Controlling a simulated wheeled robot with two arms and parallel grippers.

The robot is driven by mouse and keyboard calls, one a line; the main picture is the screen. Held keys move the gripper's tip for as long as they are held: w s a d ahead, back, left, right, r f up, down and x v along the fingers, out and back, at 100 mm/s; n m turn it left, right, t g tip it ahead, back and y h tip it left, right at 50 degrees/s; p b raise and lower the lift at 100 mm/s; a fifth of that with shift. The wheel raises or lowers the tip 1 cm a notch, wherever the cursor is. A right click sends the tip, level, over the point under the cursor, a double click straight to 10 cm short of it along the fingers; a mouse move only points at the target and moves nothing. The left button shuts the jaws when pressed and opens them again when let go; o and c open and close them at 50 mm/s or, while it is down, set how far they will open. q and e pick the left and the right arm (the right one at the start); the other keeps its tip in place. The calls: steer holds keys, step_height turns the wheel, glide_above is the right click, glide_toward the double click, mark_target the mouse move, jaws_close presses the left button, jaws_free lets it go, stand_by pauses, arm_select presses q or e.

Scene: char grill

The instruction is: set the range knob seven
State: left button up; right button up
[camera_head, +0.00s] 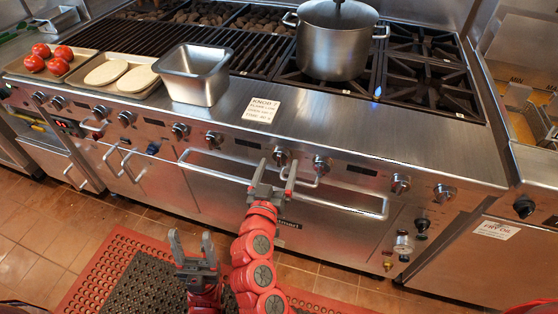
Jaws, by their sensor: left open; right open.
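The range front (225,135) carries a row of several metal knobs; no numbers on them are readable, so I cannot tell which is knob seven. A card (262,110) on the steel ledge reads "KNOB 7" with smaller lines below. My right gripper (275,169) is open and raised at the front panel, just below a knob (281,156) near the middle; I cannot tell whether it touches. Another knob (321,164) is just right of it. My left gripper (190,239) is open and empty, lower and left, above the floor mat.
A long oven handle (225,176) runs behind my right gripper. A pot (337,40) stands on the burners. A steel pan (194,75), trays with flat bread (105,73) and tomatoes (63,52) sit along the ledge. More knobs (400,184) continue right.

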steer(key=shift+x, duration=0.85)
steer(key=c, duration=1.4)
